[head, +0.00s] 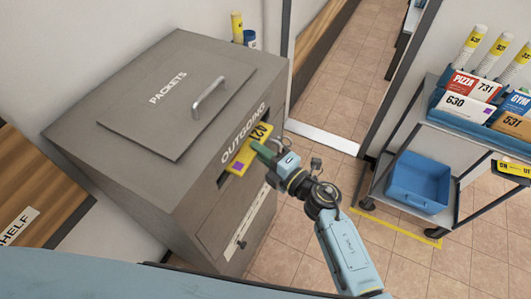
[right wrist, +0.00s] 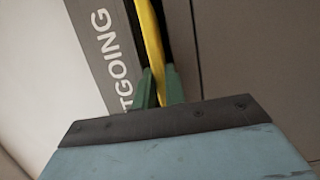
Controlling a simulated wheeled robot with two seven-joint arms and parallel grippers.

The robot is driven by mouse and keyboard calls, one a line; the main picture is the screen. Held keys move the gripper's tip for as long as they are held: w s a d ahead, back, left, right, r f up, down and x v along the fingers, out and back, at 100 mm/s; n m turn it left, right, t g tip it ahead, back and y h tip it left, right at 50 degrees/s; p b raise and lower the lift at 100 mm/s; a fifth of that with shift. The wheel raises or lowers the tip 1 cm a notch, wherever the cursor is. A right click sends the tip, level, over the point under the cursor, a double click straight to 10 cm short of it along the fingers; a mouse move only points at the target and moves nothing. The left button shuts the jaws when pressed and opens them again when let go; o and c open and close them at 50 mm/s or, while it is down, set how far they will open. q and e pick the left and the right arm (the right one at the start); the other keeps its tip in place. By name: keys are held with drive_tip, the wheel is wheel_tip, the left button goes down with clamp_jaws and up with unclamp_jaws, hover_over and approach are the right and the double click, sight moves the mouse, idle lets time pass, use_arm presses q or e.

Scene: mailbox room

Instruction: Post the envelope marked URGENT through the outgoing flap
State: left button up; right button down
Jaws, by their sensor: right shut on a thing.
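A yellow envelope (head: 248,152) with the number 421 and a small purple square is held at the dark outgoing slot (head: 232,170) in the front of the grey mailbox (head: 180,140). I cannot read URGENT on it. My right gripper (head: 262,150) is shut on its near edge with green fingers. In the right wrist view the envelope (right wrist: 152,45) shows edge-on between the fingers (right wrist: 160,90), pointing into the dark slot beside the OUTGOING lettering (right wrist: 107,60). Its far edge is hidden, so how deep it reaches is unclear. My left gripper is out of view.
The mailbox has a PACKETS lid (head: 140,112) with a metal handle on top. A trolley (head: 365,185) at right carries mail, tubes and a blue bin (head: 418,183). A wooden shelf (head: 35,195) is at left. Tiled floor lies clear between mailbox and trolley.

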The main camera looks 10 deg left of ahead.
sight(248, 147)
drive_tip(key=shift+w+a+b, duration=0.2)
drive_tip(key=shift+w+a, duration=0.1)
drive_tip(key=shift+a, duration=0.6)
drive_tip(key=shift+w+a+b, duration=0.2)
drive_tip(key=shift+w+a, duration=0.05)
drive_tip(key=shift+a, duration=0.6)
drive_tip(key=shift+r, duration=0.1)
drive_tip(key=c, duration=1.4)
unclamp_jaws()
drive_tip(key=shift+d, duration=0.1)
drive_tip(key=shift+s+d+f+p, duration=0.15)
drive_tip(key=shift+d+f+p, duration=0.2)
drive_tip(key=shift+d, duration=0.25)
drive_tip(key=shift+s+d+r+p, duration=0.1)
drive_tip(key=shift+s+d+p, duration=0.3)
drive_tip(key=shift+d, duration=0.8)
drive_tip(key=shift+s+d+r+p, duration=0.1)
drive_tip(key=shift+s+d+p, duration=0.3)
drive_tip(key=shift+d, duration=0.85)
drive_tip(key=shift+s+d+r+p, duration=0.1)
drive_tip(key=shift+s+d+p, duration=0.25)
drive_tip(key=shift+d, duration=0.85)
